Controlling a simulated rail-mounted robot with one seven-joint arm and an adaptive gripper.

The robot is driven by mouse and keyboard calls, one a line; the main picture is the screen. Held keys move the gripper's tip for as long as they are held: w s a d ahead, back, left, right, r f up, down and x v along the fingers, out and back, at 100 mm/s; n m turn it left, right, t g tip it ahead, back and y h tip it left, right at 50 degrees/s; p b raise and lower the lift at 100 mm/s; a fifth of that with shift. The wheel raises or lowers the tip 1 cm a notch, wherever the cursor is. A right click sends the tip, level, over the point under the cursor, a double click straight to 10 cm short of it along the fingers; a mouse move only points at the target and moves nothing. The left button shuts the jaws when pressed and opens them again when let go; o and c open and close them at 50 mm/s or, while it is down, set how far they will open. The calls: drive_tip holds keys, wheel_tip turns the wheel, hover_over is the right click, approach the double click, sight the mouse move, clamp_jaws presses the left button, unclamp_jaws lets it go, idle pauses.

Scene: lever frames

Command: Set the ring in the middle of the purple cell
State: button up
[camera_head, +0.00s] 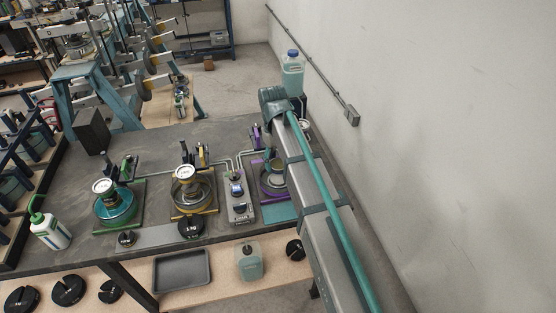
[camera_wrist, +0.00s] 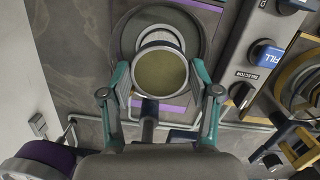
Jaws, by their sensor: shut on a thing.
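The metal ring (camera_wrist: 137,60) has a pale rim and shows in the wrist view between the teal fingers of my gripper (camera_wrist: 161,78). My gripper is shut on it from both sides. The purple cell (camera_wrist: 201,36) lies beneath, a round dark-walled dish with an olive floor and purple plate edges. The ring overlaps the near part of the dish, toward the bottom of the wrist view, off its middle. I cannot tell whether it touches the floor. In the head view the purple cell (camera_head: 263,184) is at the table's right, and my arm partly hides it and the gripper.
A selector panel (camera_head: 238,197) stands left of the purple cell, then a yellow cell (camera_head: 211,203) and a green cell (camera_head: 134,213), each with a gauge. Thin pipes (camera_wrist: 165,124) run beside the purple cell. A bottle (camera_head: 292,70) stands behind; the wall (camera_head: 440,120) is close on the right.

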sight(278, 178)
drive_tip(key=shift+f+b, duration=0.6)
drive_tip(key=shift+f, duration=1.65)
drive_tip(key=shift+p, duration=0.45)
drive_tip(key=shift+f, duration=0.25)
drive_tip(key=o, duration=1.5)
drive_tip(key=r, duration=0.4)
drive_tip(key=w+r, duration=0.1)
drive_tip(key=r, duration=0.3)
drive_tip(key=a+r, duration=0.1)
drive_tip(key=r, duration=0.3)
drive_tip(key=shift+w, duration=0.25)
